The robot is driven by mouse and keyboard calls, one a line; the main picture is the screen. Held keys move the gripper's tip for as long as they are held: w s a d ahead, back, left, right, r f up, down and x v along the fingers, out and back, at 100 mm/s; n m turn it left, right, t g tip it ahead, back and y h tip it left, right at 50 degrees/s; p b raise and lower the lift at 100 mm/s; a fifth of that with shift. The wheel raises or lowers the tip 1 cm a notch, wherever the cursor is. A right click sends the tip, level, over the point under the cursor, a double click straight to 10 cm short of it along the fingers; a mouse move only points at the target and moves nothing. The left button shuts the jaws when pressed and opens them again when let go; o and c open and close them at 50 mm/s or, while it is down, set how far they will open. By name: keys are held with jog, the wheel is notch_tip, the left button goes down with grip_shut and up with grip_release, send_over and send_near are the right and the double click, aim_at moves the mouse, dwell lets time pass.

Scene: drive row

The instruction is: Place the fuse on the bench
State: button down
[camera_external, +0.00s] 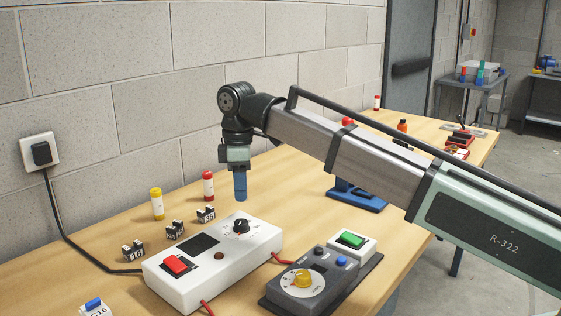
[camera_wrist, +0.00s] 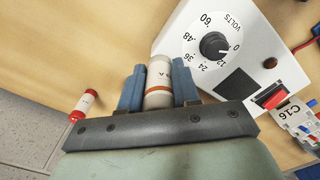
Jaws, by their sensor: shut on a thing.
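My gripper (camera_external: 240,188) hangs above the wooden bench (camera_external: 120,215), behind the white box. In the wrist view its blue fingers (camera_wrist: 158,90) are shut on a pale cylindrical fuse (camera_wrist: 158,72) with an orange-brown band. The fingers hide this fuse in the external view. A red-and-white fuse (camera_external: 208,186) stands on the bench left of my gripper; it also shows in the wrist view (camera_wrist: 83,103). A yellow-and-white fuse (camera_external: 157,204) stands farther left.
Small black-and-white holders (camera_external: 175,230) stand in a row before the standing fuses. The white box (camera_external: 215,262) with knob and red switch is close to my gripper. A dark dial unit (camera_external: 306,280) stands at front right. Bare bench lies left of the yellow fuse.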

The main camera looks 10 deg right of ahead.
jog(key=s+a, duration=0.3)
jog(key=a, duration=0.1)
jog(key=s+a+n, duration=0.1)
jog(key=s+a, duration=0.3)
jog(key=s+a+n, duration=0.1)
jog(key=s+a, duration=0.3)
jog(key=shift+a+f, duration=0.2)
jog(key=shift+a, duration=0.2)
jog(key=s+a+n, duration=0.2)
jog(key=s+a, duration=0.6)
jog(key=a, duration=0.4)
jog(key=r+m, duration=0.1)
jog(key=m, duration=0.3)
send_over(76, 286)
jog(key=shift+m, duration=1.1)
jog(key=shift+f, duration=5)
jog(key=shift+f, duration=0.15)
